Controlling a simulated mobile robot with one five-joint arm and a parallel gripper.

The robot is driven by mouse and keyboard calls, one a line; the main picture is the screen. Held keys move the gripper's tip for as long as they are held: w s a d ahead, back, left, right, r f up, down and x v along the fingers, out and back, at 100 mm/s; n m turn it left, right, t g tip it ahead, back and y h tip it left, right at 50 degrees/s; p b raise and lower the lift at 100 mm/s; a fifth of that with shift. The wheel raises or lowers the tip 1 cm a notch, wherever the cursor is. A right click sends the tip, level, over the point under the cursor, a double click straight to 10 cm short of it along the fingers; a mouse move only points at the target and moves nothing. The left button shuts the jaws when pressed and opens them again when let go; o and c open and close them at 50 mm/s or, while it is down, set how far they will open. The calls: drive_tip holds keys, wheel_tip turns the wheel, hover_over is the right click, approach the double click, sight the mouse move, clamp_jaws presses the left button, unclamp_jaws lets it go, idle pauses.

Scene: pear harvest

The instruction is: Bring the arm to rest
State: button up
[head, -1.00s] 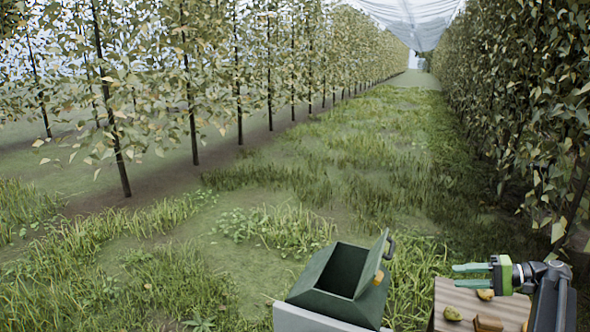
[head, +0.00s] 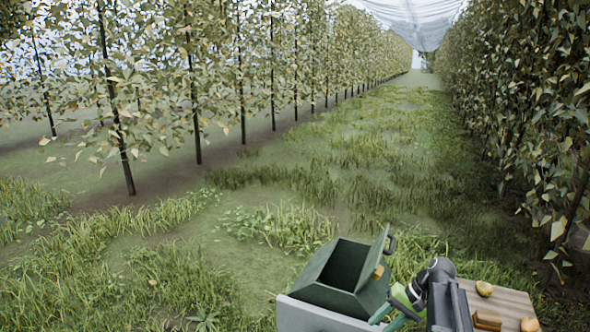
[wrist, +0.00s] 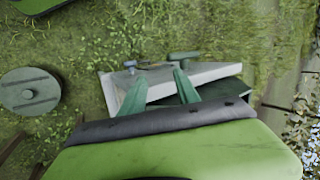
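My gripper (head: 382,321) is low in the head view, just right of the dark green bin (head: 328,299). Its green fingers point down and left. In the wrist view the two fingers (wrist: 159,78) stand apart with nothing between them. Beyond them lie a pale grey slab (wrist: 212,72) and a dark green surface. The rest of my arm comes in from the lower right, in front of the wooden board (head: 513,299).
The bin's lid (head: 377,259) stands open on its right side. A pear (head: 484,288), another yellowish fruit (head: 529,324) and a brown block (head: 487,321) lie on the board. Leafy tree rows flank the grassy lane (head: 380,150). A round grey-green object (wrist: 28,92) shows in the wrist view.

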drive_tip(key=s+a+f+n+h, duration=0.35)
drive_tip(key=s+a+h, duration=0.25)
drive_tip(key=s+a, duration=0.3)
wheel_tip(320, 180, up, 15)
drive_tip(key=p, duration=1.5)
drive_tip(key=shift+w+f+h, duration=0.2)
drive_tip(key=shift+w+h, duration=0.1)
drive_tip(key=shift+h, duration=0.1)
drive_tip(key=shift+m, duration=0.25)
drive_tip(key=shift+a, duration=0.1)
